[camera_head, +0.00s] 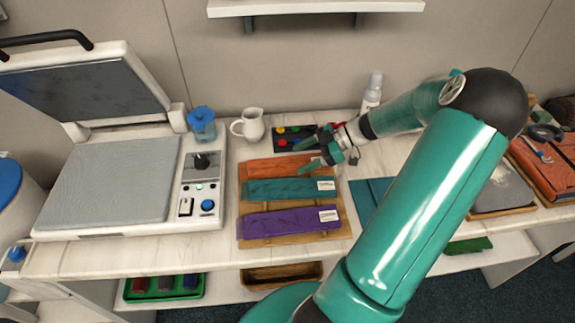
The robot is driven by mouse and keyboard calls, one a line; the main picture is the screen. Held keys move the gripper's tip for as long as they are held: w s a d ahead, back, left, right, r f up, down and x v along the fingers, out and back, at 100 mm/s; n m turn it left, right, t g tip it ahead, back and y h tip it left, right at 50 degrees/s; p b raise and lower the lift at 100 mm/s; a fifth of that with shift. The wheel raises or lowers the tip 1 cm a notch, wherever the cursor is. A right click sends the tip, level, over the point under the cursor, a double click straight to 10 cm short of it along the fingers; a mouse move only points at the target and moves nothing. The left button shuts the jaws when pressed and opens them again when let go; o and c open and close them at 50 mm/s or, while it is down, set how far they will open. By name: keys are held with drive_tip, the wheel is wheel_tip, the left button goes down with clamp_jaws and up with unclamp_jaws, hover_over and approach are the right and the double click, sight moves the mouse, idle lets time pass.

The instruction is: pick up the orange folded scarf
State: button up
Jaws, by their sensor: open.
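The orange folded scarf (268,169) lies at the back of a wooden tray (284,239), behind a teal folded scarf (280,189) and a purple folded scarf (285,222). My gripper (305,156) is open, above or beside the right end of the orange scarf, with its fingers pointing left. The fingers and wrist hide part of that end. I cannot tell whether a finger touches the scarf.
A heat press (108,184) with its lid raised stands left of the tray. A white pitcher (250,125), a blue-lidded jar (202,124) and a dark tray of colored pieces (283,135) stand behind. A white spray bottle (373,92) is near my forearm.

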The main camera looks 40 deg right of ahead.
sight(287, 166)
drive_tip(key=shift+x, duration=1.5)
drive_tip(key=shift+s, duration=0.1)
drive_tip(key=c, duration=0.8)
drive_tip(key=shift+r, duration=0.1)
